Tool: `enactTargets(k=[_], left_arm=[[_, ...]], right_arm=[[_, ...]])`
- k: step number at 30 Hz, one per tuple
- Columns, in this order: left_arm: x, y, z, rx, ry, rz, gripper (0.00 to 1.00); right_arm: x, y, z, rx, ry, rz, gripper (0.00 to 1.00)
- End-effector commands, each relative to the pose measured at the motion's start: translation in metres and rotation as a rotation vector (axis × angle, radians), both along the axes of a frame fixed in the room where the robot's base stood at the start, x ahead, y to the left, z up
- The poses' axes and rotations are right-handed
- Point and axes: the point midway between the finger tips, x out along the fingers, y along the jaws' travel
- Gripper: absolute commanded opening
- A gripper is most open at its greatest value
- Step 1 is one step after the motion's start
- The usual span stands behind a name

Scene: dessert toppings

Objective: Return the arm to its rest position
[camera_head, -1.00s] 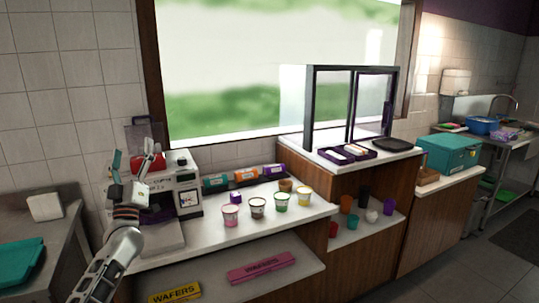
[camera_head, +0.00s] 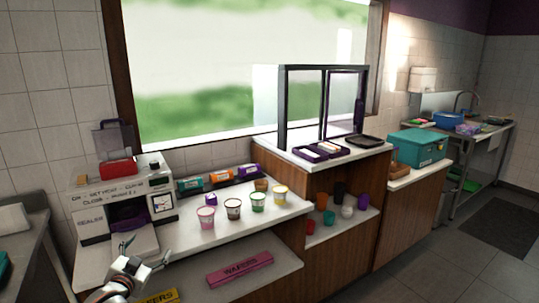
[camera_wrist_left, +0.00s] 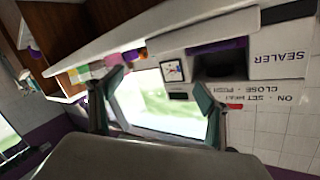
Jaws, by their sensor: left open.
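My left gripper (camera_head: 146,257) is low at the front left in the head view, in front of the counter edge and below the sealer. Its fingers are spread with nothing between them. In the left wrist view the two teal-tipped fingers (camera_wrist_left: 160,84) stand wide apart, and the picture is turned nearly upside down. The white sealer machine (camera_head: 125,208), with a red part on top, stands on the counter and also shows in the left wrist view (camera_wrist_left: 276,62). My right gripper is in neither view.
Several cups, including a pink one (camera_head: 206,217), stand on the white counter (camera_head: 228,228) right of the sealer. A pink wafers box (camera_head: 240,268) and a yellow box (camera_head: 160,297) lie on the lower shelf. A glass display case (camera_head: 322,108) stands further right.

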Motion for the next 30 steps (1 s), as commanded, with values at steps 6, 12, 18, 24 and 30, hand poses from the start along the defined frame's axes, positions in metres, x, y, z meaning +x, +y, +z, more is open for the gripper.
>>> enactTargets(k=[6, 12, 18, 24, 30], left_arm=[[-0.103, -0.055, -0.116, -0.06, 0.156, -0.057, 0.77], [-0.219, -0.103, -0.194, -0.134, 0.3, -0.092, 0.77], [-0.331, -0.139, -0.237, -0.209, 0.428, -0.101, 0.77], [-0.396, -0.157, -0.25, -0.255, 0.503, -0.098, 0.77], [-0.41, -0.161, -0.251, -0.265, 0.518, -0.096, 0.77]], right_arm=[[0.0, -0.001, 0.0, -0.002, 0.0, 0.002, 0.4], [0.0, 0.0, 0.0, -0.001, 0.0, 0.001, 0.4], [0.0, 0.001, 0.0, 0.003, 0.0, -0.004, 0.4], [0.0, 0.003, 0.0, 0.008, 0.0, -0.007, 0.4], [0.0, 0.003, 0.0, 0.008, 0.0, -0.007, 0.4]])
